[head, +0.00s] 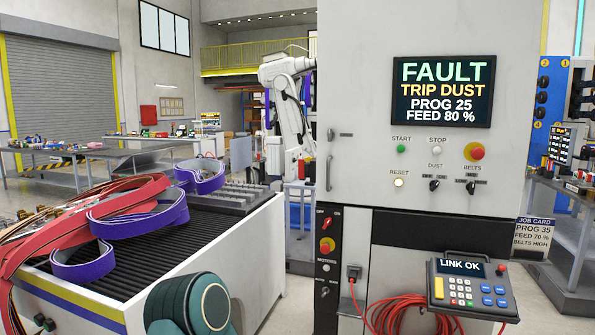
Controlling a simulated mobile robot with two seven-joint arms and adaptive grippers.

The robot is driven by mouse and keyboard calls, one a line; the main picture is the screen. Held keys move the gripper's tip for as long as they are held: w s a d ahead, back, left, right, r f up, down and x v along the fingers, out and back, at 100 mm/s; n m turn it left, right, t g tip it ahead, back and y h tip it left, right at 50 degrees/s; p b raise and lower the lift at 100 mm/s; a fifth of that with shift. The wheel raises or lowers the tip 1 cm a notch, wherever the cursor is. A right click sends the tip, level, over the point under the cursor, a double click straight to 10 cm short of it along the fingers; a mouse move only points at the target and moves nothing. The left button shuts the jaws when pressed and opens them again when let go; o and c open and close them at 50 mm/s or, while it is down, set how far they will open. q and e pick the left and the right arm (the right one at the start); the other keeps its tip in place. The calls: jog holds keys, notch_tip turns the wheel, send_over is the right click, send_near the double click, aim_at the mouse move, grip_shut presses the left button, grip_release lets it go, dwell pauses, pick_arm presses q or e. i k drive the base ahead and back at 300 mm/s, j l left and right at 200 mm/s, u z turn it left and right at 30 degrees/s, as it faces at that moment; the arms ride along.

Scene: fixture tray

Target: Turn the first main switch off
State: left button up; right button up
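A grey machine cabinet (355,110) stands in front of me in the head view. A narrow black control strip runs down its lower left part. Near the top of the strip is a small red rotary switch (326,222) with small lettering above it; its exact position is too small to tell. Neither gripper shows. Nothing touches the switches.
A screen (443,91) reads FAULT, TRIP DUST, PROG 25, FEED 80 %. A keypad pendant (470,287) reads LINK OK, with red cable beside it. A conveyor table (240,255) with purple and red belts stands left. A job card (533,234) is at right.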

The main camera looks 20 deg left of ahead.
aim_at(304, 167)
jog(key=j, duration=0.5)
jog(key=j+z, duration=0.15)
jog(key=j, duration=0.4)
jog(key=k+j, duration=0.1)
jog(key=j, duration=0.4)
jog(key=j+z, duration=0.1)
jog(key=j, duration=0.4)
jog(key=k+j, duration=0.15)
jog(key=j, duration=0.35)
jog(key=j+z, duration=0.15)
jog(key=j, duration=0.35)
jog(key=k+j, duration=0.2)
jog(key=j, duration=0.3)
jog(key=i+l+u, duration=0.15)
jog(key=i+l, duration=0.35)
jog(key=i, duration=0.25)
jog(key=i+l+u, duration=0.15)
jog(key=i+l, duration=0.45)
jog(key=i, duration=0.15)
